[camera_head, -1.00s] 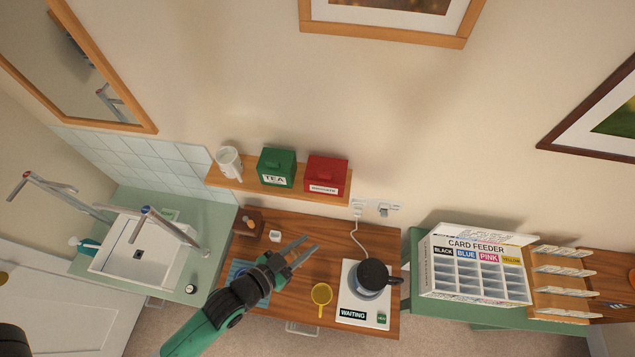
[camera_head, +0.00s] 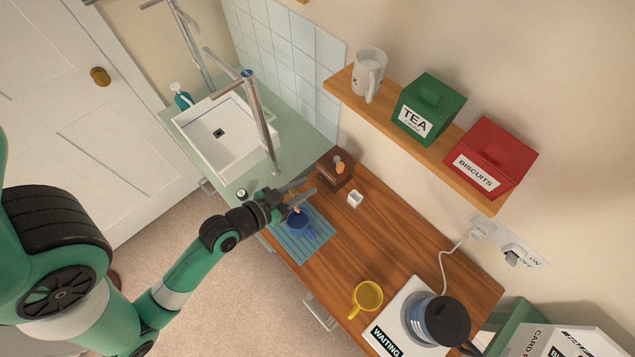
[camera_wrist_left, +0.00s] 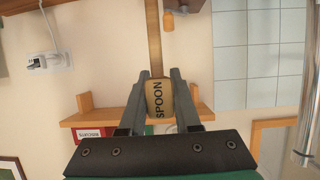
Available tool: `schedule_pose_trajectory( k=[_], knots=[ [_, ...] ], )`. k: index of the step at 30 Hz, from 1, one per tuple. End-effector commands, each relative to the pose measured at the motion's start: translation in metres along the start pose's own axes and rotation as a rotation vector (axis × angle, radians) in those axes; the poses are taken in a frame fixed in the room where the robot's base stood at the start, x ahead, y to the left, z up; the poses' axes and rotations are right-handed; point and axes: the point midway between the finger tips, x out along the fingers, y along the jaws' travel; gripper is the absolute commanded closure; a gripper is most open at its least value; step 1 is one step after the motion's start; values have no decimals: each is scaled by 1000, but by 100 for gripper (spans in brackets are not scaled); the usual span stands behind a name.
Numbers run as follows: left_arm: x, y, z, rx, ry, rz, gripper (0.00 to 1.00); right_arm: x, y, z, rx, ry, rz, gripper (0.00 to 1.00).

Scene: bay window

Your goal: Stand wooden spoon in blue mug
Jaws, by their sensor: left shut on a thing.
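My left gripper (camera_head: 303,188) is above the blue mug (camera_head: 298,223) at the table's left end. In the left wrist view the gripper (camera_wrist_left: 158,78) is shut on the wooden spoon (camera_wrist_left: 160,99), around its block marked SPOON. The spoon's narrow shaft runs away from the jaws and out of the frame's top edge. In the head view the jaws mostly hide the spoon; a small tan bit shows near the mug's mouth. I cannot tell whether its end is inside the mug. The mug stands upright on a blue striped mat (camera_head: 323,246). My right gripper is not in view.
A brown wooden box (camera_head: 330,178) and a small white cube (camera_head: 355,199) are close behind the mug. A yellow mug (camera_head: 367,297) and a dark-lidded kettle (camera_head: 443,320) stand to the right. A shelf (camera_head: 438,152) with tins overhangs the table's back. Mid-table is clear.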

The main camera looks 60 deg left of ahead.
Motion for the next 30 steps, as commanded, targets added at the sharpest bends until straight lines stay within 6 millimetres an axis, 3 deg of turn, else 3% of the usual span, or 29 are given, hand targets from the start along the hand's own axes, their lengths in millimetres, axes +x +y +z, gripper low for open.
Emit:
schedule_pose_trajectory(
  k=[1,3,16,30],
  knots=[
    [4,-4,12,-5,1,-13,100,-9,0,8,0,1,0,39],
    [5,-7,14,-9,1,-22,100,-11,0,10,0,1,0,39],
    [3,-8,10,-11,-1,-24,100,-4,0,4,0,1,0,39],
    [34,-8,86,-10,0,-24,100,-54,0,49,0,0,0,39]
  ],
)
